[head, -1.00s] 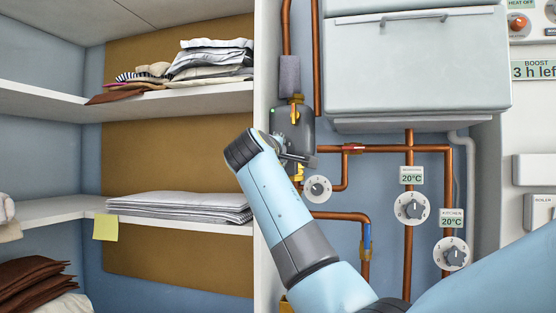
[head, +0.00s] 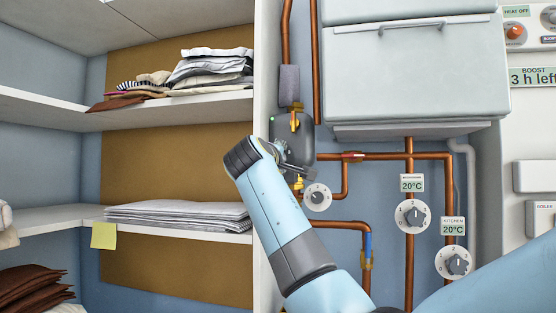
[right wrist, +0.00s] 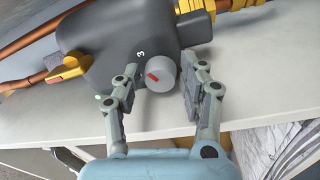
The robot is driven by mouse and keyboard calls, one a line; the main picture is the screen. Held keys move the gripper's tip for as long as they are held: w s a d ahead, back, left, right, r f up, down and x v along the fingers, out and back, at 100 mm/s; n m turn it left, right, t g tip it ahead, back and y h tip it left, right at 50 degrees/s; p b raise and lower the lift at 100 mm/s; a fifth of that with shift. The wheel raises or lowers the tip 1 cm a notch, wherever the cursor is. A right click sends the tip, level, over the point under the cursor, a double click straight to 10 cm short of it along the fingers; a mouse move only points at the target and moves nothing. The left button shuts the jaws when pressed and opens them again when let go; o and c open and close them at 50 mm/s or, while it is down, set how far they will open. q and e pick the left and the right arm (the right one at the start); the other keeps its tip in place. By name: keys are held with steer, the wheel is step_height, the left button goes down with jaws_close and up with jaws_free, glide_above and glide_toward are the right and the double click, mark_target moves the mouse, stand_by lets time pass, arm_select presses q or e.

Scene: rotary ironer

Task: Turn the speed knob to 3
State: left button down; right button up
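The speed knob (right wrist: 160,75) is a small grey cylinder with a red pointer mark, on the dark grey pump body (right wrist: 110,45). A white "3" is printed on the body just up and left of the knob, and the red mark points to the left. My right gripper (right wrist: 157,103) is open, with one finger on each side of the knob and a gap visible on both sides. In the head view the pump (head: 297,135) hangs on the copper pipe, and my right gripper (head: 288,160) is at its front, partly hidden by my wrist. My left gripper is not in view.
Copper pipes (head: 409,260) and round white dials (head: 412,216) lie right of the pump. A yellow-handled valve (right wrist: 68,70) is left of the knob in the wrist view. Shelves with folded linen (head: 180,213) stand at left. A white cabinet (head: 410,75) hangs above.

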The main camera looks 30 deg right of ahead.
steer(key=v, duration=0.7)
steer(key=shift+s+a, duration=0.2)
steer(key=shift+a, duration=0.05)
steer(key=shift+f, duration=0.1)
